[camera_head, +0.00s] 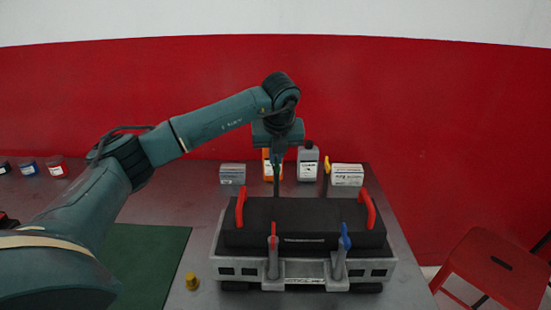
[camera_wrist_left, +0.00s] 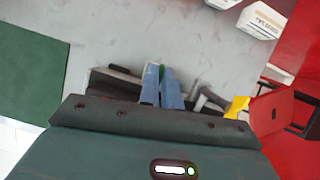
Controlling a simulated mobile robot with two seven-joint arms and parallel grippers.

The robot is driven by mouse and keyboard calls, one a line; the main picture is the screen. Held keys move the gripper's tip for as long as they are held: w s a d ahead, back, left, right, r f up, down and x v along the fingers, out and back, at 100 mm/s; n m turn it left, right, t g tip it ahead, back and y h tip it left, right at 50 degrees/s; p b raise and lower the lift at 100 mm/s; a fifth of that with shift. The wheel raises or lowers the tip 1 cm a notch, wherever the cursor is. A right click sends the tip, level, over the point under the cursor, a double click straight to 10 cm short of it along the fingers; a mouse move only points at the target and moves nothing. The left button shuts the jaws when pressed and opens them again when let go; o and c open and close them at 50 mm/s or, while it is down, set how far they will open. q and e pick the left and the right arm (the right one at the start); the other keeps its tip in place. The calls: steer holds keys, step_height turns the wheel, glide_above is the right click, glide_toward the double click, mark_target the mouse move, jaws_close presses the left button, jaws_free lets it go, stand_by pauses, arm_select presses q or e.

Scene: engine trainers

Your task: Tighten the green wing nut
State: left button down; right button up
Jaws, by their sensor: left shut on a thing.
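The engine trainer (camera_head: 303,240) is a grey frame with a black block, standing on the grey table. My left arm reaches over from the left, and my left gripper (camera_head: 276,182) points straight down at the far side of the black block. In the left wrist view the two blue-grey fingers (camera_wrist_left: 161,84) are close together, with a green sliver between their tips. This is the green wing nut (camera_wrist_left: 162,72), mostly hidden by the fingers, and the gripper is shut on it. My right gripper is in neither view.
The trainer has two red handles, a red-topped post (camera_head: 273,253) and a blue-topped post (camera_head: 342,250). Boxes and bottles (camera_head: 307,165) stand behind it. A yellow piece (camera_head: 192,281) and a green mat (camera_head: 150,262) lie left. A red stool (camera_head: 495,268) stands right.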

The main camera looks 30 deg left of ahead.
arm_select(q)
steer(key=shift+d+f+m, duration=0.1)
steer(key=shift+m, duration=0.6)
steer(key=shift+m+h, duration=0.3)
steer(key=c, duration=1.6)
jaws_free()
steer(key=b+v, duration=0.1)
steer(key=v, duration=1.2)
steer(key=shift+s, duration=0.2)
steer(key=shift+d, duration=0.1)
